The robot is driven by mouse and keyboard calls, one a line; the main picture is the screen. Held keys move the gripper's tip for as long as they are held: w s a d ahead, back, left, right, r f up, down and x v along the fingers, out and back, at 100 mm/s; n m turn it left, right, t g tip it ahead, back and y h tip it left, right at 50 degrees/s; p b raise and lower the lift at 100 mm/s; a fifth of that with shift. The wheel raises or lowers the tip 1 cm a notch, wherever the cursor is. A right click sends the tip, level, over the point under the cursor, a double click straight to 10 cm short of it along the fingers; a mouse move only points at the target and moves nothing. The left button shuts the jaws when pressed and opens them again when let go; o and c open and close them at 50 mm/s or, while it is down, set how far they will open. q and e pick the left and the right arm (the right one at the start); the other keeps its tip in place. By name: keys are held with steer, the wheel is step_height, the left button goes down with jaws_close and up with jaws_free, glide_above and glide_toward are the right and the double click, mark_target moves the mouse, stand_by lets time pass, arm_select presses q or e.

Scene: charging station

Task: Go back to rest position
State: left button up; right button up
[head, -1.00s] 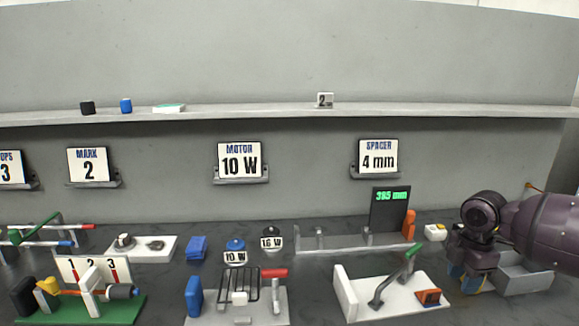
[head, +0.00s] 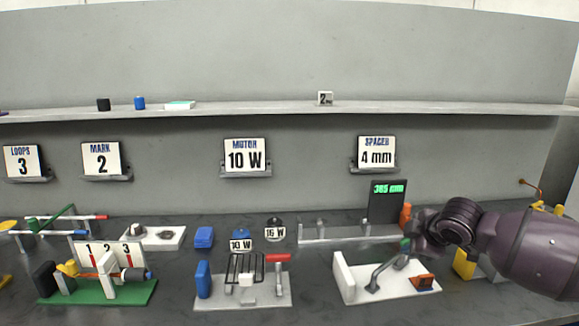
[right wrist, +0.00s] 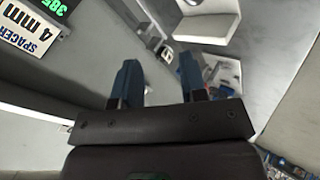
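My right gripper (head: 415,240) is at the right of the head view, above the bench near the back right corner of the white lever fixture (head: 385,283). The right wrist view shows its two blue fingers (right wrist: 158,85) apart, with nothing held between them. In the head view its fingers are mostly hidden by the dark wrist. My left gripper is not in view.
A display reading 365 mm (head: 388,201) stands behind the right gripper, with an orange block (head: 405,213) beside it. A wire-grill fixture (head: 245,285) and a green-based fixture (head: 100,292) stand left. A shelf (head: 270,109) runs along the wall.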

steer(key=s+a+f+m+t+y, duration=0.45)
steer(key=s+a+f, duration=0.4)
steer(key=a, duration=0.25)
steer(key=s+d+f+m+h, duration=0.2)
steer(key=s+f, duration=0.4)
steer(key=s, duration=0.4)
steer(key=s+d+f+m+g+h, duration=0.1)
steer(key=s+d+f+m+h, duration=0.1)
steer(key=s+d+f+m, duration=0.2)
steer(key=s+d+f+m+g+h, duration=0.1)
steer(key=s+d+f+m+h, duration=0.1)
steer(key=s+f, duration=0.8)
steer(key=s+d+m, duration=0.1)
steer(key=s+d, duration=0.1)
steer(key=s, duration=0.4)
steer(key=shift+s+f+m, duration=0.15)
steer(key=shift+m, duration=0.2)
